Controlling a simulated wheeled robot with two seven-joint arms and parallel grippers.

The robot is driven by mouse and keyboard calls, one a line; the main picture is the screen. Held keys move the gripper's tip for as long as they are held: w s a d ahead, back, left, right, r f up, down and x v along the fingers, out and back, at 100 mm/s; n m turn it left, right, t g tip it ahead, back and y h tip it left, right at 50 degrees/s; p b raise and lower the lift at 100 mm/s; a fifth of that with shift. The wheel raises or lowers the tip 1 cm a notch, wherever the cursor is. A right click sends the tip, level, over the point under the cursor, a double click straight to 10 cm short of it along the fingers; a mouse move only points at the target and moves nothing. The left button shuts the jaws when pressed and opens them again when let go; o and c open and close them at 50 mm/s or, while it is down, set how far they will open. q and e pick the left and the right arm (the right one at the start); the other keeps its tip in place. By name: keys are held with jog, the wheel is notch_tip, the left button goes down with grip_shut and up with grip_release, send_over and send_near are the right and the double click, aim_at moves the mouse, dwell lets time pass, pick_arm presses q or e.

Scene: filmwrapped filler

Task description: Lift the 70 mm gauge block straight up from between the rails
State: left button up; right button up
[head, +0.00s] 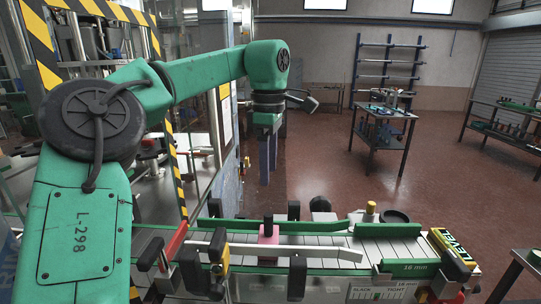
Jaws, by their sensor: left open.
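A pink block (268,242) with a dark knob on top stands on the slatted conveyor, between the green back rail (300,226) and the pale front rail (325,252). It appears to be the gauge block, though no size marking on it is legible. Its lower front is partly hidden by the front rail. My left gripper (268,180) hangs above it in the picture, fingers pointing down, open and empty, clear of the knob. The exact depth between them is hard to tell. My right gripper is not in view.
Black clamp posts (297,277) flank the rails. A striped machine frame (42,48) stands left. Open floor lies behind.

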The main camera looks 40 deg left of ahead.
pick_arm(q)
send_over(268, 215)
jog(key=f, duration=0.6)
jog(key=shift+s+d+f, duration=0.3)
jog(key=shift+s, duration=0.1)
jog(key=f, duration=0.2)
jog(key=f+p, duration=0.1)
jog(key=f, duration=0.1)
jog(key=w+f, duration=0.1)
jog(key=f, duration=0.2)
jog(key=shift+a, duration=0.4)
jog(key=shift+d+f, duration=0.1)
jog(key=shift+f, duration=0.1)
jog(key=shift+s+d, duration=0.1)
jog(key=shift+s, duration=0.05)
grip_shut()
jog(key=c, duration=0.6)
grip_release()
grip_shut()
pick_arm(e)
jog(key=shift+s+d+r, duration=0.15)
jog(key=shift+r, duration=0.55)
pick_arm(q)
jog(key=shift+r+p, duration=0.45)
jog(key=shift+p, duration=0.15)
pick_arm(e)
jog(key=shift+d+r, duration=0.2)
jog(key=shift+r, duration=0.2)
